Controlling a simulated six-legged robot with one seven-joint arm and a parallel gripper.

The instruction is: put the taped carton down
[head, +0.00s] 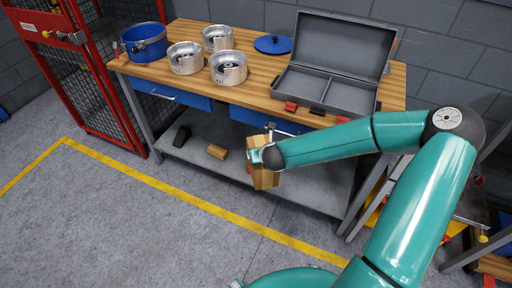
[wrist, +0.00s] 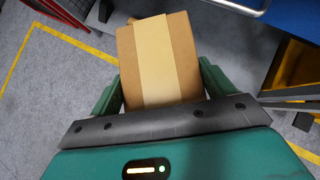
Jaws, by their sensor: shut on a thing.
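The taped carton (wrist: 188,60) is a brown box with a paler tape strip down its middle. In the wrist view it sits between the two fingers of my gripper (wrist: 155,85), which is shut on it. In the head view the carton (head: 264,181) is partly hidden behind the end of my arm. There my gripper (head: 257,157) holds it in front of the workbench, near the height of the lower shelf. The carton's underside is hidden, and I cannot tell its exact gap to the shelf.
The workbench top (head: 262,68) bears several metal housings, a blue pot (head: 146,44), a blue lid (head: 273,44) and an open grey case (head: 335,70). A red cage (head: 75,60) stands left. Floor in front is clear.

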